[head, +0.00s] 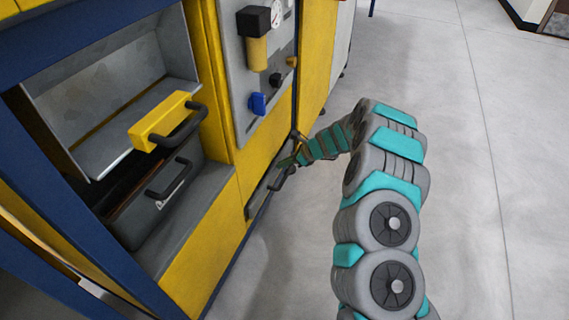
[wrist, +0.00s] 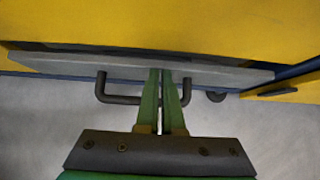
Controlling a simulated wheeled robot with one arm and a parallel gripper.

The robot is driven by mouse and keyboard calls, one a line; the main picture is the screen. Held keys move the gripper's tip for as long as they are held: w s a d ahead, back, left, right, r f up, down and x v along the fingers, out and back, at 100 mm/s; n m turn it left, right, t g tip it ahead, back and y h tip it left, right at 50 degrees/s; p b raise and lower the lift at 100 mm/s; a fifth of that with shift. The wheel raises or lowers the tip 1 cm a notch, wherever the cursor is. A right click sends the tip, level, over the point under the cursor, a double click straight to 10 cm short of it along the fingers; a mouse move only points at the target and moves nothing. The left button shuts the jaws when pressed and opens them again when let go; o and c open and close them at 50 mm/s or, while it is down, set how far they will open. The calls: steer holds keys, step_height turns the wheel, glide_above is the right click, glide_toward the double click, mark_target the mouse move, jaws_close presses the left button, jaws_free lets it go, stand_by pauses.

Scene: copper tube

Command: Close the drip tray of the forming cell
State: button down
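The drip tray (head: 257,203) is the low grey front with a dark handle at the foot of the yellow forming cell (head: 208,247). In the wrist view the tray front (wrist: 225,74) is a long grey strip, with a dark band between it and the yellow panel at left. Its dark U-shaped handle (wrist: 118,99) runs across behind my fingers. My gripper (wrist: 162,72) has its green fingers close together, with only a thin gap, and the tips overlap the tray front. Contact with the tray cannot be told. In the head view my gripper (head: 290,161) is at the tray, partly hidden.
An upper yellow block with a dark handle (head: 165,121) and a grey drawer with a handle (head: 168,180) are at left. A control panel with a gauge (head: 277,14) and blue knob (head: 258,103) is above the tray. The grey floor (head: 455,120) at right is clear.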

steer(key=s+d+f+p+v, duration=0.1)
steer(key=d+f+p+v, duration=0.1)
steer(key=v, duration=1.1)
steer(key=s+a+r+n+g+h+p, duration=0.1)
steer(key=s+a+r+n+g, duration=0.1)
steer(key=s+r+n, duration=0.55)
steer(key=s+a+r+n+g, duration=0.1)
steer(key=s+a+r+n, duration=0.25)
steer(key=s+r, duration=0.75)
steer(key=s+d+r+n+h+p, duration=0.1)
steer(key=s+d, duration=0.4)
steer(key=s, duration=0.5)
steer(key=s+d+r+n+g+h, duration=0.1)
steer(key=s+d+r+n+h, duration=0.2)
steer(key=s, duration=0.7)
steer(key=s+d+r+n+h+p, duration=0.1)
steer(key=s+d+r+n+h, duration=0.1)
steer(key=s+d+n, duration=0.4)
steer(key=s+d+h, duration=0.1)
steer(key=s+d, duration=0.1)
steer(key=s, duration=0.1)
steer(key=shift+s+r+n+g+h+p, duration=0.25)
steer(key=shift+s+n+g+h+p, duration=0.05)
steer(key=shift+s+p, duration=0.1)
